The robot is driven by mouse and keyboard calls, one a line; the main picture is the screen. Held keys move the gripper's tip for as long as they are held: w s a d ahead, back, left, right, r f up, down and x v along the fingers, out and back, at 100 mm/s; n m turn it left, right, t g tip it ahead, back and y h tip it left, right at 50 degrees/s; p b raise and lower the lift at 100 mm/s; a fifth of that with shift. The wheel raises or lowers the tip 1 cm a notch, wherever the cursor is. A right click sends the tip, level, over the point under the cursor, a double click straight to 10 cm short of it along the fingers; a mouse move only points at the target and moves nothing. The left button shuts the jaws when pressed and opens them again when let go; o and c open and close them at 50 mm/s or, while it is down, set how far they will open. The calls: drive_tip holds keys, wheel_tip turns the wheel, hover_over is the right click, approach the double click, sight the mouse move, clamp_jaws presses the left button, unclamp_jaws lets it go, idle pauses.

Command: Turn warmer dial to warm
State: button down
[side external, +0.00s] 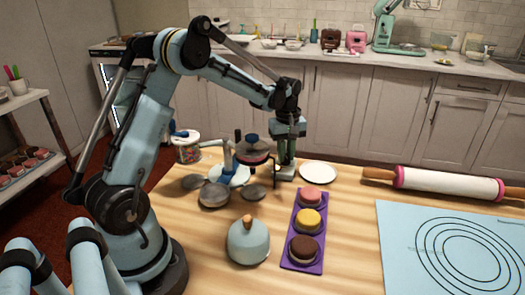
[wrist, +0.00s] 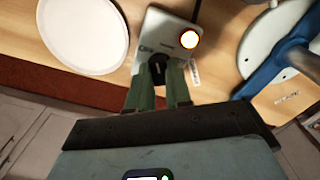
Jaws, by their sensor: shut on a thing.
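The warmer (wrist: 162,32) is a small pale box on the wooden table; it also shows in the side external view (side external: 286,174) below my gripper. Its black dial (wrist: 157,66) sits at the near edge, between my green fingertips. My gripper (wrist: 158,84) points down and is shut on the dial; it also shows in the side external view (side external: 285,158). A round light (wrist: 189,39) on the warmer glows white with an orange rim. The dial's pointer and the small lettering cannot be read, so its setting is unclear.
A white plate (side external: 318,172) lies right of the warmer. A blue-and-white turntable stand (side external: 229,172) with dark round pans is on its left. A rolling pin (side external: 450,184) and blue mat (side external: 400,245) lie right.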

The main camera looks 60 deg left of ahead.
sight(286, 156)
drive_tip(key=m, duration=0.5)
drive_tip(key=shift+m, duration=0.3)
idle(0.5)
drive_tip(key=c, duration=1)
unclamp_jaws()
drive_tip(key=shift+c, duration=0.2)
drive_tip(key=shift+r, duration=0.1)
wheel_tip(286, 156, up, 12)
drive_tip(key=s+d+f+m+t, duration=0.1)
drive_tip(key=s+d+m+t, duration=0.6)
drive_tip(key=s+d, duration=0.8)
drive_tip(key=shift+d+f+m, duration=0.35)
drive_tip(key=shift+d+m, duration=0.45)
drive_tip(key=shift+m, duration=0.4)
